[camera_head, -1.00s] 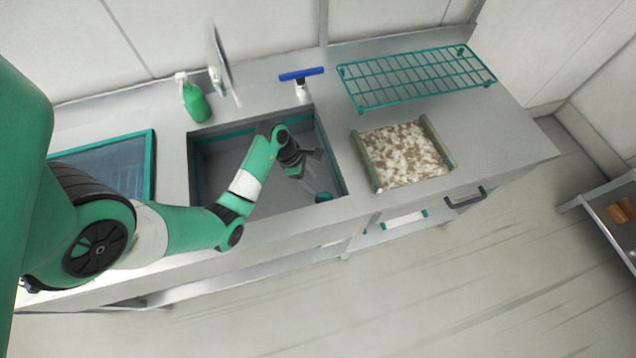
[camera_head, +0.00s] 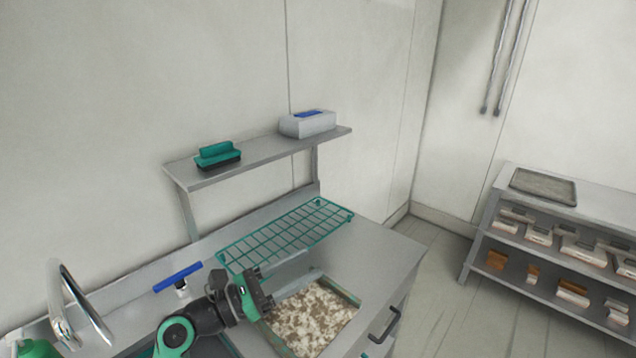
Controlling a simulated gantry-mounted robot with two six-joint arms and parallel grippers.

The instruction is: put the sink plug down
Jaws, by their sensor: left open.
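My left gripper (camera_head: 264,289) is open. I cannot make out the sink plug in this view. The sink is mostly below the picture and behind my left arm, so its inside is hidden. My right gripper is not in view.
A teal wire rack (camera_head: 285,236) lies behind the tray. A blue-headed squeegee (camera_head: 178,278), tap (camera_head: 75,300) and green bottle (camera_head: 35,348) stand left. A wall shelf (camera_head: 262,158) holds a teal brush (camera_head: 217,154) and grey box (camera_head: 308,124). A stocked rack (camera_head: 560,235) stands right.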

